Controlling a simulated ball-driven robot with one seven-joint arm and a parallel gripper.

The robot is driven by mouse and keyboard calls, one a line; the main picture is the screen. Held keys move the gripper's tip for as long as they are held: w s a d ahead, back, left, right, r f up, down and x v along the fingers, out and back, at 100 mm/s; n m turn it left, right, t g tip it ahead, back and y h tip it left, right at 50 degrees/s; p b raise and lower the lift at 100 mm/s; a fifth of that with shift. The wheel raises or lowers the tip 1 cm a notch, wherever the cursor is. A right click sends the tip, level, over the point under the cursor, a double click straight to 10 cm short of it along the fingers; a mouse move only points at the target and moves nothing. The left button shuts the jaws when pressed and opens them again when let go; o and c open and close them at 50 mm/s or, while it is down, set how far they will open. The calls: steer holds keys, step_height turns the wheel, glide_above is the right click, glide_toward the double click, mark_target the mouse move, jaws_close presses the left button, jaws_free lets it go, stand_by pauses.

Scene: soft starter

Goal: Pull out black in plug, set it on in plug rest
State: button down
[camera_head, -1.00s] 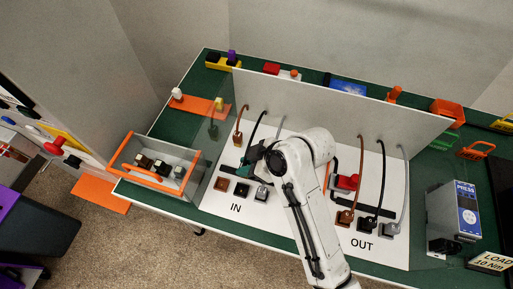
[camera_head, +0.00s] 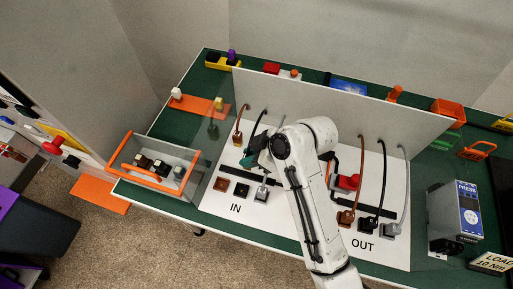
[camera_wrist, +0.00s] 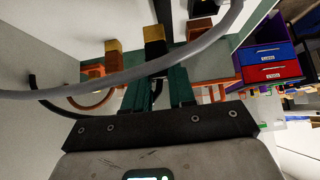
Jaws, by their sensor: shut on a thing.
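My gripper (camera_head: 250,158) is at the upper left of the white board, above the IN sockets and partly hidden by my arm. Its green fingers (camera_wrist: 160,88) show in the wrist view. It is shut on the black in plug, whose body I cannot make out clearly. The black cable (camera_head: 256,126) runs from the back wall down to my gripper. The black in socket (camera_head: 242,190) looks empty, between the brown socket (camera_head: 222,184) and the grey plug (camera_head: 262,194). The brown in plug (camera_head: 237,139) sits near the back wall. I cannot identify the in plug rest with certainty.
A grey cable (camera_wrist: 130,80) arcs across the wrist view close to my fingers. A clear-sided bin with orange edges (camera_head: 150,181) stands left of the board. The OUT plugs and cables (camera_head: 366,222) are at the right.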

steer(key=shift+w+d, duration=0.25)
steer(key=shift+w, duration=0.3)
steer(key=shift+w+d, duration=0.1)
steer(key=shift+w, duration=0.2)
steer(key=shift+w+d+b, duration=0.1)
steer(key=shift+w+b, duration=0.2)
steer(key=shift+w, duration=0.05)
steer(key=shift+w+d, duration=0.15)
steer(key=shift+w, duration=0.15)
steer(key=shift+w+d+b, duration=0.2)
steer(key=shift+w+b, duration=0.1)
steer(key=shift+w, duration=0.35)
steer(key=shift+w+d, duration=0.15)
steer(key=shift+w, duration=0.15)
steer(key=shift+w+d, duration=0.1)
steer(key=shift+w, duration=0.25)
steer(key=shift+w+d+b, duration=0.1)
steer(key=shift+w+b, duration=0.2)
steer(key=shift+b, duration=0.1)
steer(key=shift+w+d, duration=0.1)
steer(key=shift+w, duration=0.2)
